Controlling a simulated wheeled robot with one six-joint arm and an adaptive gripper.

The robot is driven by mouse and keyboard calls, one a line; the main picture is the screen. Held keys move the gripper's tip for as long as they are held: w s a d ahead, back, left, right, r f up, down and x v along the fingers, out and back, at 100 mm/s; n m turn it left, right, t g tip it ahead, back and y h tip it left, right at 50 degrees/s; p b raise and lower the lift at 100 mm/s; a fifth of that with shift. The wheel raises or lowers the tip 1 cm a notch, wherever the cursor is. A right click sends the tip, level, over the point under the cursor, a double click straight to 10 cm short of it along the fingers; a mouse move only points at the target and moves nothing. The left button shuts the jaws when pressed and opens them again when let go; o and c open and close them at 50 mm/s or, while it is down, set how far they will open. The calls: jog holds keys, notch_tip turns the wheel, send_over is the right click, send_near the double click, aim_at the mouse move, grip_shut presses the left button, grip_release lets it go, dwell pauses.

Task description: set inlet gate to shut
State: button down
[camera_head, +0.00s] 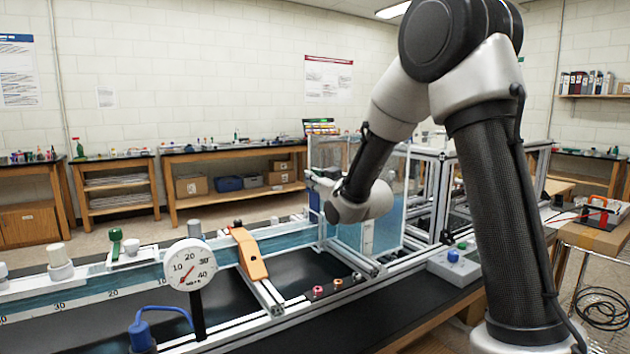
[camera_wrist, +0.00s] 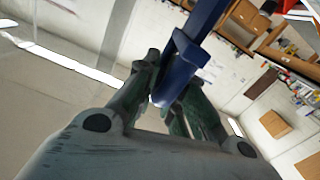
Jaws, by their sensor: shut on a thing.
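In the wrist view, my gripper (camera_wrist: 168,92) is shut on a dark blue handle (camera_wrist: 186,52), with one dark green finger on each side of it. The blue bar runs up out of the top of that view. In the head view, my arm reaches to the clear-walled tank (camera_head: 385,225) at the end of the channel, and my wrist covers most of the grasp. A small blue part (camera_head: 314,199) shows just left of my wrist. The gate plate itself and how far it stands open cannot be made out.
A dial gauge (camera_head: 190,265), an orange lever piece (camera_head: 248,254) and a green-handled valve (camera_head: 116,243) stand along the channel to the left. A grey control box (camera_head: 455,262) with buttons sits right of the tank. Benches line the back wall.

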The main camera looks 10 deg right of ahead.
aim_at(315, 195)
jog(key=shift+f, duration=0.1)
jog(key=shift+s+f, duration=0.1)
jog(key=shift+f, duration=2.55)
jog(key=c, duration=1.5)
grip_release()
jog(key=shift+f, duration=0.1)
jog(key=shift+o, duration=0.2)
jog(key=shift+d, duration=0.1)
jog(key=v, duration=0.7)
jog(key=shift+s, duration=0.15)
